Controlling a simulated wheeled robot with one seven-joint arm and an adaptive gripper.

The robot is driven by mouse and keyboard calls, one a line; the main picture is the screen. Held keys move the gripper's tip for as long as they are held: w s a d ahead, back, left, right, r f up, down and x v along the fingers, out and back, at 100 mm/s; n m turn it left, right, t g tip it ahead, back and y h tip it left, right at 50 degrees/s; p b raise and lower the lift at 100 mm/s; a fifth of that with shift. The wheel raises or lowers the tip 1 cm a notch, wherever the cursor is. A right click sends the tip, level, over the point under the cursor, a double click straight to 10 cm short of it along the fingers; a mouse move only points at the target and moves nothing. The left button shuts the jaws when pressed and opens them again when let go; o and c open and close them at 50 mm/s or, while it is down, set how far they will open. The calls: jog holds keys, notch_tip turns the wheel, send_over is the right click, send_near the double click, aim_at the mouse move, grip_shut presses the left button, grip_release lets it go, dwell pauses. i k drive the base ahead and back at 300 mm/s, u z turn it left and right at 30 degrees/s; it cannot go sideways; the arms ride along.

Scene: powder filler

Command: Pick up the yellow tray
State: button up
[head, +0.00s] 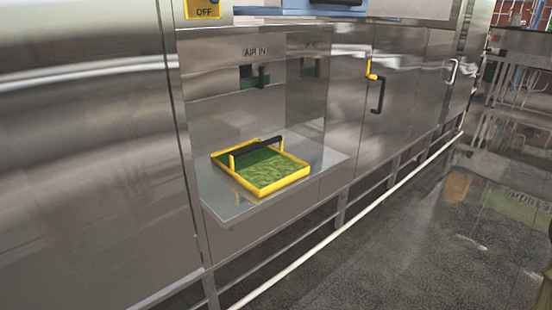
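The yellow tray (283,183) sits on a small metal shelf (232,208) that juts from the front of a steel machine. The tray has a yellow rim, a green floor and a black bar handle (258,146) raised across its far left part on yellow posts. My gripper is not in this view, so its place relative to the tray cannot be seen.
The steel machine (90,160) stands behind and beside the shelf. Black door handles (377,96) stick out to the right. A pale rail (390,190) runs low along the machine's front. The dark floor (430,250) at right looks mostly clear.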

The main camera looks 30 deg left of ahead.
aim_at(262, 168)
jog(key=u, duration=0.2)
jog(key=i, duration=0.65)
jog(key=u, duration=0.5)
